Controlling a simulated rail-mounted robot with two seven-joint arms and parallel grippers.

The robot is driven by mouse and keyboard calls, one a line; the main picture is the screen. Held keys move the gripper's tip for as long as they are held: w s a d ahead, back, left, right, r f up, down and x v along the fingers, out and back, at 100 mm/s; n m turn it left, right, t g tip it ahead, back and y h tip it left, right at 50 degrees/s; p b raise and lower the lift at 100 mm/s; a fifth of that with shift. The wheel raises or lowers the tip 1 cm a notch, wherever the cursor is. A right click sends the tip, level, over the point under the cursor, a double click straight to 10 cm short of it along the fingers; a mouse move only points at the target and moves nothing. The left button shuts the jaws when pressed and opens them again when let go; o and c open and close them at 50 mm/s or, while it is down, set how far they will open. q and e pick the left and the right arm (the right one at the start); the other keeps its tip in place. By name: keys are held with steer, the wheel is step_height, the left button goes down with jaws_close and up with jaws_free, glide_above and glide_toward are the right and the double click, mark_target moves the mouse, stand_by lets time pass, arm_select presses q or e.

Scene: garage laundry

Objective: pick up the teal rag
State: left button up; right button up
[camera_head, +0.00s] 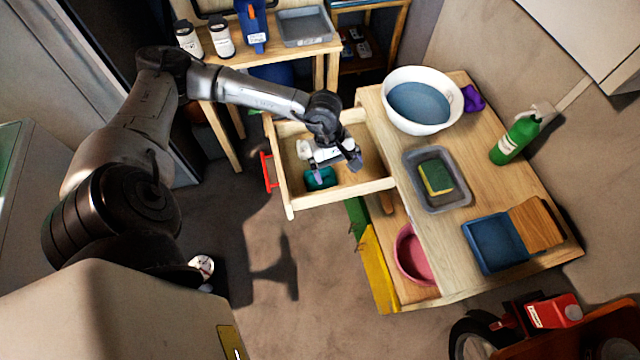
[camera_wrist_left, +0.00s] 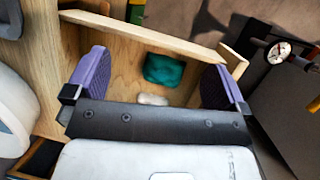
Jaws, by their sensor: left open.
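The teal rag (camera_head: 320,179) lies in the open wooden drawer (camera_head: 291,205), crumpled, near its front left part. It also shows in the left wrist view (camera_wrist_left: 164,69), between and beyond the two purple finger pads. My left gripper (camera_head: 336,170) is over the drawer, open and empty, with its fingers apart above the rag; in the left wrist view its fingertips (camera_wrist_left: 158,68) stand on either side of the rag. A white item (camera_head: 304,149) lies in the drawer beside the rag. It shows as a small white shape in the left wrist view (camera_wrist_left: 153,100). My right gripper is not in view.
The drawer has raised walls and a red handle (camera_head: 268,170). The workbench (camera_head: 467,147) holds a white basin (camera_head: 389,93), a grey tray with a sponge (camera_head: 437,178), a green spray bottle (camera_head: 513,139) and a blue tray (camera_head: 494,243).

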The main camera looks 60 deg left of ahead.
arm_select(q)
steer(key=a+f+m+y+b, duration=0.15)
steer(key=a+y, duration=0.25)
steer(key=a, duration=0.4)
steer(key=shift+n+g, duration=0.25)
steer(key=shift+g, duration=0.15)
steer(key=f, duration=0.2)
steer(key=f+b, duration=0.1)
steer(key=f, duration=0.5)
steer(key=shift+s+a+b, duration=0.3)
steer(key=shift+a+b, duration=0.1)
steer(key=shift+w+f+b, duration=0.2)
steer(key=shift+f+b, duration=0.6)
steer(key=shift+f, duration=2.25)
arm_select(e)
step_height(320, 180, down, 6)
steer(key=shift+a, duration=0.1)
arm_select(q)
steer(key=c, duration=0.9)
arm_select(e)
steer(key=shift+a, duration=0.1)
